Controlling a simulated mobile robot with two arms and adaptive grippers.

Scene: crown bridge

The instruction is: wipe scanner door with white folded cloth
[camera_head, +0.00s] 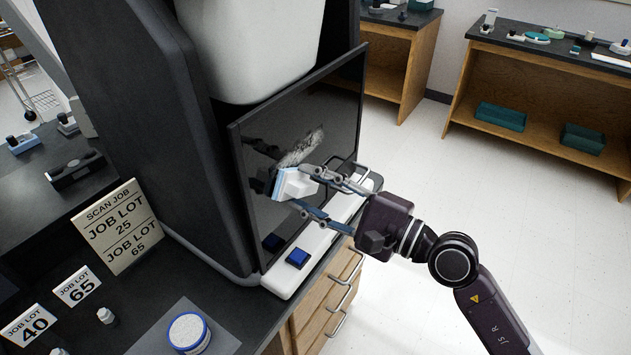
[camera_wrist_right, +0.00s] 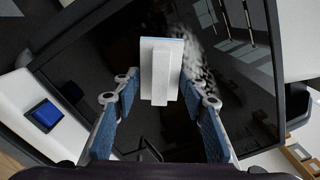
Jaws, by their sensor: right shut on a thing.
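The scanner door (camera_head: 335,115) is a dark glossy panel in a thin frame on the front of the scanner. A pale grey, patchy smear (camera_head: 300,147) shows on its glass, and it also shows in the right wrist view (camera_wrist_right: 203,68). In the right wrist view the cloth (camera_wrist_right: 160,72) sits between the fingertips, close to the glass beside the smear. I cannot tell whether it touches. My left gripper is not in view.
A white ledge with a blue button (camera_head: 297,257) runs below the door. A metal handle (camera_head: 347,168) stands near its right edge. Job signs (camera_head: 118,228) and a round white tub (camera_head: 190,332) occupy the dark counter at left. Open floor (camera_head: 470,190) lies to the right.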

